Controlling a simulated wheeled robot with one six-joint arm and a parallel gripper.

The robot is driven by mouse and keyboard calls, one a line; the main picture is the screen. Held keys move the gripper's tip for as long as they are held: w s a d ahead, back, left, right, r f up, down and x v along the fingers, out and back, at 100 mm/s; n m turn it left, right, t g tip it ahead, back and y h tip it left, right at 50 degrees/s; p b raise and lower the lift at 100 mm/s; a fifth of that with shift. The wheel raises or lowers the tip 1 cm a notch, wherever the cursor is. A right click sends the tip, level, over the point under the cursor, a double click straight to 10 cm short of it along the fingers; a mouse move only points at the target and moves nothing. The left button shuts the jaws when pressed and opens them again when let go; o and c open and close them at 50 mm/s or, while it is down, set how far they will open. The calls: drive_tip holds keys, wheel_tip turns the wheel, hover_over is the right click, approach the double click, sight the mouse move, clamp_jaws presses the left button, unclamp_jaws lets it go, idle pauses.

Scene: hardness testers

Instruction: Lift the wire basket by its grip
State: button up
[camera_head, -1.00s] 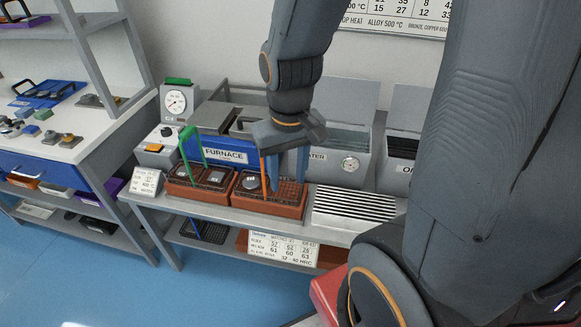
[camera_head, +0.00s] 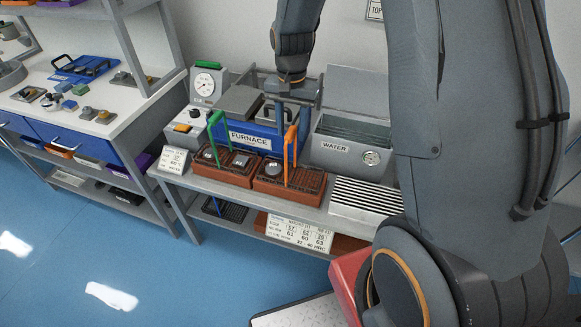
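Two dark wire baskets sit on reddish-brown bases on the bench. The left wire basket (camera_head: 228,160) has a tall green grip (camera_head: 214,130). The right wire basket (camera_head: 291,178) has a tall orange grip (camera_head: 290,150). Each holds small grey pieces. My gripper (camera_head: 292,118) points down just above and behind the orange grip, in front of the furnace. Its blue fingers look apart, with nothing visible between them. The orange grip's top overlaps the fingers in the picture, and I cannot tell whether they touch.
The blue furnace (camera_head: 252,135) stands directly behind the baskets. A water tank (camera_head: 345,147) stands to the right, with a slatted rack (camera_head: 368,196) in front of it. A gauge (camera_head: 205,84) and a control box (camera_head: 186,130) stand left. My arm hides the right side.

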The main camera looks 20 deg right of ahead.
drive_tip(key=shift+s+a+f+p, duration=0.1)
drive_tip(key=shift+f+p, duration=0.4)
drive_tip(key=shift+f, duration=0.8)
drive_tip(key=shift+a+f+p, duration=0.1)
drive_tip(key=shift+f+p, duration=0.4)
drive_tip(key=shift+f, duration=0.8)
clamp_jaws()
